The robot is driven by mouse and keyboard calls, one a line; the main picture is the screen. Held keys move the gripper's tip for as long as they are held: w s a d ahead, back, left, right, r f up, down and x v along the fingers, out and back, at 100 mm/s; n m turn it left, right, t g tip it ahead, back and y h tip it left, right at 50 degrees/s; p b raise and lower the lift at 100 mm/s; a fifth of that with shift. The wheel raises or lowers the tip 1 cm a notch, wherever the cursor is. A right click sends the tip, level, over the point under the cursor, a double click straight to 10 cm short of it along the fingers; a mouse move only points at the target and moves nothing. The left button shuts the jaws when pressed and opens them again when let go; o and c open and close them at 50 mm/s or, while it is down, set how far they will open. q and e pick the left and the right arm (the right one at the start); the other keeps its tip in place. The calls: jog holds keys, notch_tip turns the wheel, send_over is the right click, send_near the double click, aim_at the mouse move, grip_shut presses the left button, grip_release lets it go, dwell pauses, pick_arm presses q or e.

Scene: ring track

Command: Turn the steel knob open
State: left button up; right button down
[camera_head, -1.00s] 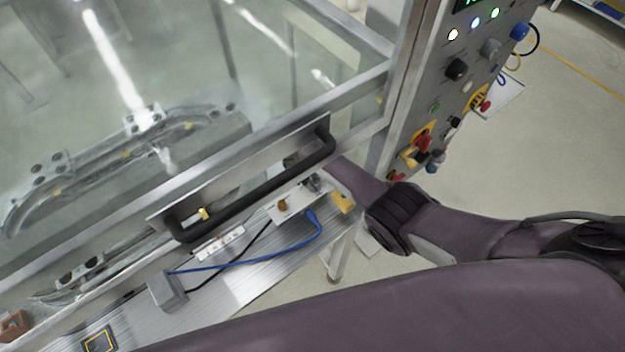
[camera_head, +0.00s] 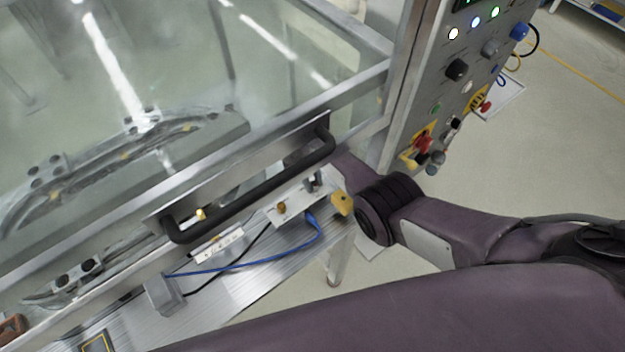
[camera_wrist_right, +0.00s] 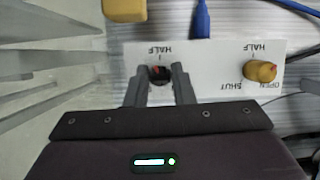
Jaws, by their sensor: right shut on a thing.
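A white plate (camera_wrist_right: 222,83) in the right wrist view carries two knobs and the words HALF, SHUT and OPEN. A small dark knob with a red mark (camera_wrist_right: 160,73) sits between the fingertips of my right gripper (camera_wrist_right: 158,80); it looks like the steel knob, mostly hidden by the fingers. My right gripper is shut on it. A brass knob (camera_wrist_right: 260,71) stands to the right on the same plate, clear of the fingers. My left gripper is not seen.
A black bar handle (camera_head: 255,195) on the glass door lies close above the plate. A blue cable (camera_head: 270,262) runs beside it, and a yellow block (camera_head: 342,203) stands near my right wrist. A control panel (camera_head: 455,90) rises at the right.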

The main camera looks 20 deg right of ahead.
dwell(0.4)
jog(key=c, duration=1.2)
grip_release()
jog(key=shift+c, duration=0.2)
